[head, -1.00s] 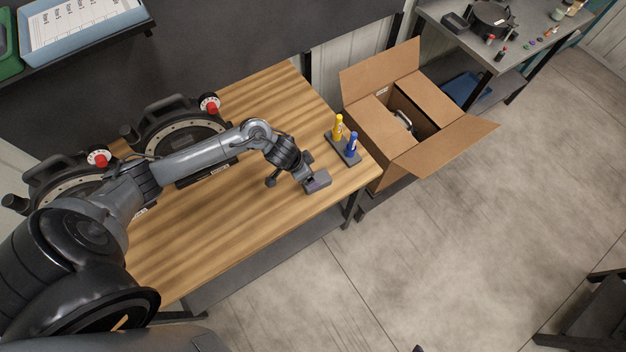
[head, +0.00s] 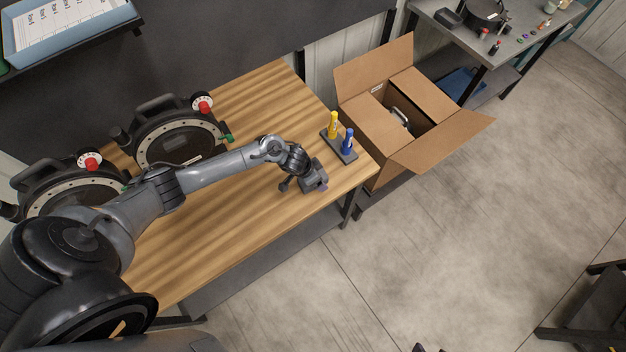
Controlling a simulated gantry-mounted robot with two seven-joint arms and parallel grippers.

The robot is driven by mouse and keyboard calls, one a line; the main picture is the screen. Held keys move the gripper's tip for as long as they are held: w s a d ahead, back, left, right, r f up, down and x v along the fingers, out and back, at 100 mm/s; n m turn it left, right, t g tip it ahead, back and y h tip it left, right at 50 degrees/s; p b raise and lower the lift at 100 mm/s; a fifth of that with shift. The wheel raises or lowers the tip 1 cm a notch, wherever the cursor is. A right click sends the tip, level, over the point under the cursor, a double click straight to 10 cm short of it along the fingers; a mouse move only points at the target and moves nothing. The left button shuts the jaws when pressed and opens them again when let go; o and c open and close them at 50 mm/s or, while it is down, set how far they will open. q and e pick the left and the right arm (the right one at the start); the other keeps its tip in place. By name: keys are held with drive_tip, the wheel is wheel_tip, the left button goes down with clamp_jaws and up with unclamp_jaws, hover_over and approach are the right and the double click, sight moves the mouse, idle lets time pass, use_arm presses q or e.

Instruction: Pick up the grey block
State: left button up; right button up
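The grey block (head: 321,187) lies near the right front edge of the wooden table (head: 250,220), mostly covered by my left gripper. My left gripper (head: 315,180) is over the block, pointing down at it. Its fingers are too small and too hidden to show whether they are open or closed on the block. The block seems to be at table height. My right gripper is not seen.
A dark holder (head: 340,150) with a yellow bottle (head: 333,125) and a blue bottle (head: 347,143) stands just beyond the gripper. Two round black seed meters (head: 180,140) sit at the back left. An open cardboard box (head: 455,142) stands right of the table.

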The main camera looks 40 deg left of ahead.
use_arm(q)
drive_tip(key=shift+w+f, duration=0.1)
drive_tip(key=shift+f, duration=0.05)
drive_tip(key=c, duration=1)
drive_tip(key=shift+c, duration=0.2)
